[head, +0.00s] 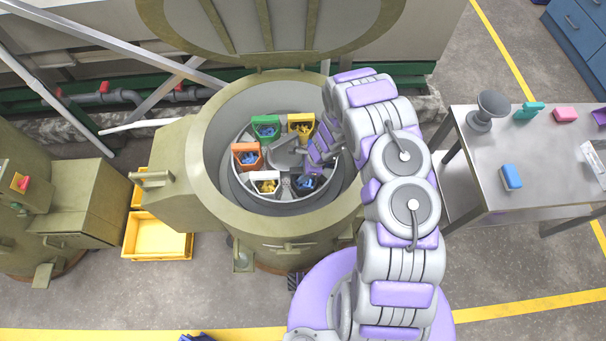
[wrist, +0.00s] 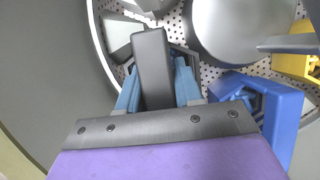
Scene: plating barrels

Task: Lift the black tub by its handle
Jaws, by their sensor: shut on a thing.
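The black tub (head: 307,185), with blue pieces in it, is at the lower right of the ring of tubs inside the open barrel in the head view. My gripper (head: 318,165) reaches down over the tub's right part. In the wrist view, the black handle (wrist: 152,65) stands up between the two blue-grey fingers of my gripper (wrist: 157,88), which are shut on it. The tub's body is mostly hidden below the handle and my gripper. I cannot tell whether the tub touches the barrel's floor.
White (head: 265,184), orange (head: 246,155), green (head: 265,125) and yellow (head: 301,124) tubs share the barrel (head: 222,172). A blue tub (wrist: 284,105) is close on the right in the wrist view. A round grey hub (wrist: 235,28) fills the middle. A steel table (head: 545,165) is right.

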